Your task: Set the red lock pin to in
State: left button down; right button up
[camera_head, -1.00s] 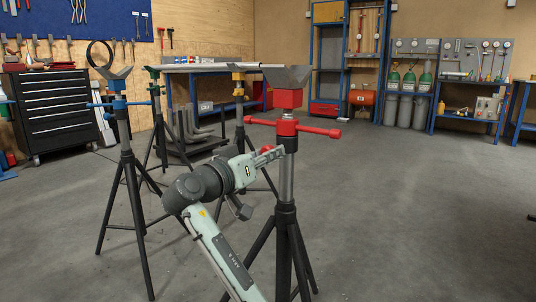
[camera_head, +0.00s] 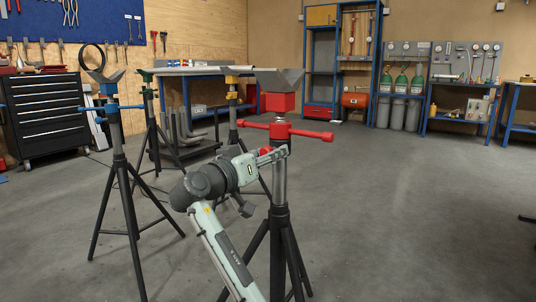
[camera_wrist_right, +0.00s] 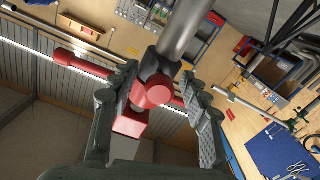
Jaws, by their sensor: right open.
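The red-topped stand has a red V-head block (camera_head: 280,102) and a red collar with a crossbar (camera_head: 300,133) on a grey post. The red lock pin (camera_wrist_right: 158,92) shows as a round red knob in the right wrist view. In the head view it is a small red spot (camera_head: 265,150), partly hidden by my fingers. My right gripper (camera_wrist_right: 160,108) is open, with one finger on each side of the knob. I cannot tell whether either finger touches it. In the head view my right gripper (camera_head: 270,156) is beside the post, just below the collar. My left gripper is out of view.
A blue-topped stand (camera_head: 112,107) is at the left, with green (camera_head: 146,92) and yellow (camera_head: 231,95) ones behind. Tripod legs spread over the floor around my arm. A black drawer cabinet (camera_head: 48,115) stands far left. Open floor (camera_head: 420,220) lies to the right.

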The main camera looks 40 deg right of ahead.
jog(key=v, duration=1.2)
jog(key=shift+f, duration=0.1)
